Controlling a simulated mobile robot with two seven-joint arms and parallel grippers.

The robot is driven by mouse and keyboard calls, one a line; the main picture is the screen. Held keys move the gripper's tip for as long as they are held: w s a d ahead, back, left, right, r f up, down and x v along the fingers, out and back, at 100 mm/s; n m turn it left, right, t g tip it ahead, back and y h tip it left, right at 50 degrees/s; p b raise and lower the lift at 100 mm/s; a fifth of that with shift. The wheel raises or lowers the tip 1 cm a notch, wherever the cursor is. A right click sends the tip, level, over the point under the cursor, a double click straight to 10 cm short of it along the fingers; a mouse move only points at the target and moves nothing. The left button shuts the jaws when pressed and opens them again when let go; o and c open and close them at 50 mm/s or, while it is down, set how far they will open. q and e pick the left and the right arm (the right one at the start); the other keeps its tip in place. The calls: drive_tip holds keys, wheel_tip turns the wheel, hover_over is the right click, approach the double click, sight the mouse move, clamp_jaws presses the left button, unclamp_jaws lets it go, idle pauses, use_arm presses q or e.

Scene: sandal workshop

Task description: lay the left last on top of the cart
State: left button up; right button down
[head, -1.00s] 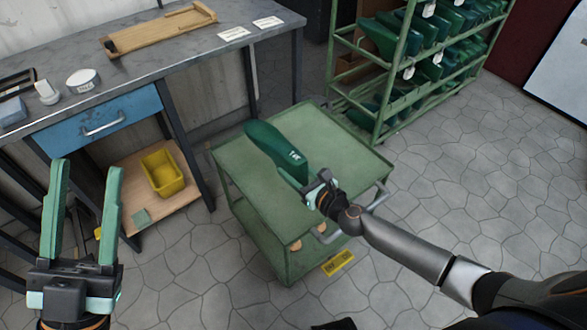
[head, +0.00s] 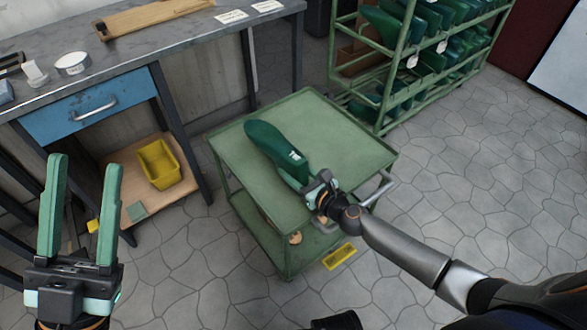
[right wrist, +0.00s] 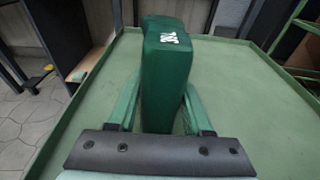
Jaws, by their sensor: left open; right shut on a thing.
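The left last (head: 274,150) is a dark green foot form with a white mark. My right gripper (head: 313,186) is shut on its near end. In the right wrist view the last (right wrist: 166,75) stands between the two fingers of my right gripper (right wrist: 160,108). The last is over the top of the green cart (head: 345,150); whether it touches the top I cannot tell. The cart's top (right wrist: 60,140) is otherwise bare. My left gripper (head: 82,210) is open and empty at the left, away from the cart.
A grey workbench (head: 190,45) with a blue drawer (head: 85,105) stands at the left. A yellow bin (head: 160,165) sits on its lower shelf. A green rack (head: 405,75) with several lasts is behind the cart. The floor at the right is clear.

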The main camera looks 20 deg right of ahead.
drive_tip(key=shift+f, duration=0.15)
idle(0.8)
drive_tip(key=shift+c, duration=1.7)
unclamp_jaws()
drive_tip(key=shift+o, duration=0.5)
drive_tip(key=shift+f, duration=0.2)
drive_tip(key=v, duration=1.1)
drive_tip(key=shift+v, duration=0.8)
drive_tip(key=shift+r, duration=0.15)
